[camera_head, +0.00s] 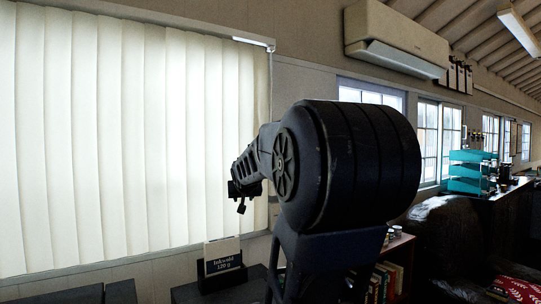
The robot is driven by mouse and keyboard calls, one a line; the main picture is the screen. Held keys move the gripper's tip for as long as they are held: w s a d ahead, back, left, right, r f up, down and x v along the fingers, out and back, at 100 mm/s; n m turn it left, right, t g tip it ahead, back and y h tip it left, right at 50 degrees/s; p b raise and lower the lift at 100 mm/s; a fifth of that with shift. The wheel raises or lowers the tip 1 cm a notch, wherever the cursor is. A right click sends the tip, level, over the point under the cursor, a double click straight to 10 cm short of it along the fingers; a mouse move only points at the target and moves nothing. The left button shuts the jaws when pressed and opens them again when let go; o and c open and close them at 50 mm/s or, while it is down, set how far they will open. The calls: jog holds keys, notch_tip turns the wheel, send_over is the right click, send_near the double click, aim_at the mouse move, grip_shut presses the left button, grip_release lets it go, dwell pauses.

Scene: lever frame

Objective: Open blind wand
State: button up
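Closed cream vertical blinds (130,130) cover the large window at the left. A small light-coloured headrail end (255,43) shows at their top right corner. A wand cannot be made out clearly; the strip along the blinds' right edge is narrow and partly behind my arm. My dark arm stands in the middle of the picture. My gripper (241,200) points left, in front of the lower right part of the blinds. It is small and dark, and I cannot tell whether its fingers are open or touch anything.
A black box with a white card (223,252) stands on a dark surface below the blinds. An air conditioner (398,38) hangs on the wall. A bookshelf (392,262), a dark sofa (450,240) and teal trays (468,172) are at the right.

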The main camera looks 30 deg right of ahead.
jog(key=w+d+r+t+h, duration=0.1)
jog(key=w+d+r+t, duration=0.1)
jog(key=w+d+r, duration=0.4)
jog(key=w+d+r+m+t+h, duration=0.1)
jog(key=w+d+r+t+h, duration=0.15)
jog(key=d, duration=0.55)
jog(key=w+d+r+t+h, duration=0.1)
jog(key=w+d+r, duration=0.35)
jog(key=d, duration=0.25)
jog(key=shift+y, duration=0.25)
jog(key=x, duration=1)
jog(key=shift+d+r, duration=0.2)
jog(key=shift+r, duration=0.05)
grip_shut()
